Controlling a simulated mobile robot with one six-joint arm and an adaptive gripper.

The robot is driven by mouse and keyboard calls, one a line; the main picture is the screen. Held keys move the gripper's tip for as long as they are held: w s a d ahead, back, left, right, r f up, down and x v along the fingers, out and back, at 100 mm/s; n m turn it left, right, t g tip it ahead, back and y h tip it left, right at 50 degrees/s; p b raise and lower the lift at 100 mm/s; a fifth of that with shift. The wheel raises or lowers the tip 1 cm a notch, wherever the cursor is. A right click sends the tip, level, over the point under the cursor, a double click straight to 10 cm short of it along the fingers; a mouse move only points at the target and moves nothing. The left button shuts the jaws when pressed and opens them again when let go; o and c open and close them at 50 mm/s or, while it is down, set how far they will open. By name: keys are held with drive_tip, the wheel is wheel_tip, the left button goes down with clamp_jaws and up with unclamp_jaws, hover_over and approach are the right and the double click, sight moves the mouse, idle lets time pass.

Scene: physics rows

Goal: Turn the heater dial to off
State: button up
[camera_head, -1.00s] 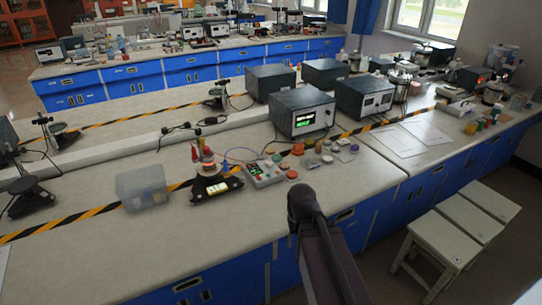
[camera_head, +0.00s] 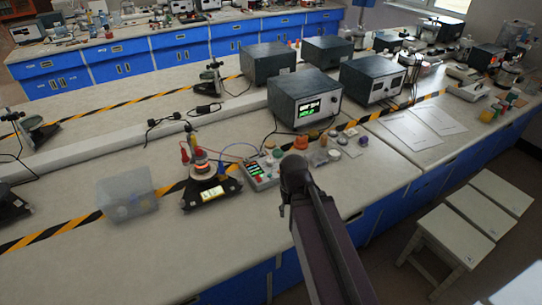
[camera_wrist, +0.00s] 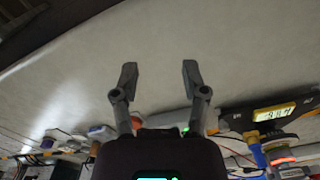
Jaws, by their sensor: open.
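The heater (camera_head: 205,194) stands on the near bench, left of centre in the head view. It has a dark base, a lit yellowish display and an orange-red glowing ring on top. In the wrist view its lit display (camera_wrist: 273,113) and the glowing ring (camera_wrist: 283,160) are at the lower right. I cannot make out the dial in either view. My gripper (camera_wrist: 159,75) is open and empty over pale bench surface, to the left of the heater in the wrist view. In the head view my arm shows but the gripper's fingers are hidden.
A clear plastic box (camera_head: 127,194) stands left of the heater. A grey control box (camera_head: 261,171) with lit buttons and cables is to its right, with several small jars beyond. A large instrument (camera_head: 304,108) stands behind. The bench front before the heater is clear.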

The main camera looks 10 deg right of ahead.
drive_tip(key=shift+w+a, duration=0.1)
drive_tip(key=shift+w, duration=0.15)
drive_tip(key=shift+o, duration=1.2)
drive_tip(key=w+r+m+p, duration=0.4)
drive_tip(key=w+m, duration=0.6)
drive_tip(key=w, duration=0.4)
drive_tip(key=w+r+m+p, duration=0.5)
drive_tip(key=w+m, duration=0.6)
drive_tip(key=w, duration=0.4)
drive_tip(key=shift+a+r, duration=0.2)
drive_tip(key=shift+a, duration=0.25)
drive_tip(key=shift+w+f, duration=0.1)
drive_tip(key=shift+f, duration=0.1)
